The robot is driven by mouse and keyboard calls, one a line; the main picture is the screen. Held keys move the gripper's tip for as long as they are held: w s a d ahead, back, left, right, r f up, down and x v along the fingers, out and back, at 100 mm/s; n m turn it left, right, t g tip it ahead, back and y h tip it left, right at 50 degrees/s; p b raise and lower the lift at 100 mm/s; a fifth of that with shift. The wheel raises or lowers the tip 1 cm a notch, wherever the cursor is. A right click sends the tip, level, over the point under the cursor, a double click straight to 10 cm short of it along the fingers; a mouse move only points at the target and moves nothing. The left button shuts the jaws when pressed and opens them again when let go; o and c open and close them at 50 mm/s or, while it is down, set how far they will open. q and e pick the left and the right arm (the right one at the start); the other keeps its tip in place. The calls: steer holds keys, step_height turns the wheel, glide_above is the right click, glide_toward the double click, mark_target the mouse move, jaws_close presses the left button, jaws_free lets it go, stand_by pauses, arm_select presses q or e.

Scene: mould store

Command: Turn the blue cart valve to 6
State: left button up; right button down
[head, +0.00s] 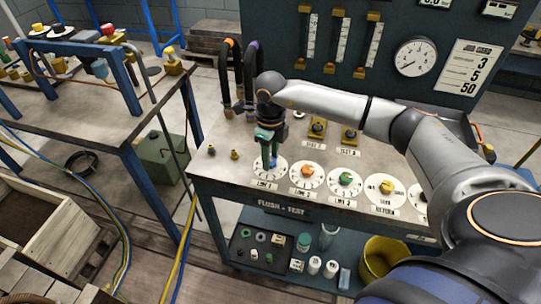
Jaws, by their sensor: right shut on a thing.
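The blue valve (273,162) stands on the leftmost white dial (257,178) at the front left of the cart's top. My right gripper (269,160) reaches down over it, with its fingers shut on the valve. The fingers hide most of the knob, and the dial's numbers are too small to read, so I cannot tell its setting. My left gripper is not in view.
Dials with an orange knob (307,171), a green knob (346,177) and a yellow knob (386,187) follow to the right. Dark hoses (238,75) rise behind my gripper. A pressure gauge (415,57) is on the back panel.

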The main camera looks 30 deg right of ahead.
steer(key=m, duration=0.4)
steer(key=shift+m, duration=0.3)
steer(key=m+p, duration=0.1)
steer(key=m, duration=0.3)
steer(key=shift+m, duration=0.4)
steer(key=shift+c, duration=2.3)
jaws_free()
step_height(320, 180, up, 13)
steer(key=shift+f+b, duration=0.2)
steer(key=shift+b, duration=0.15)
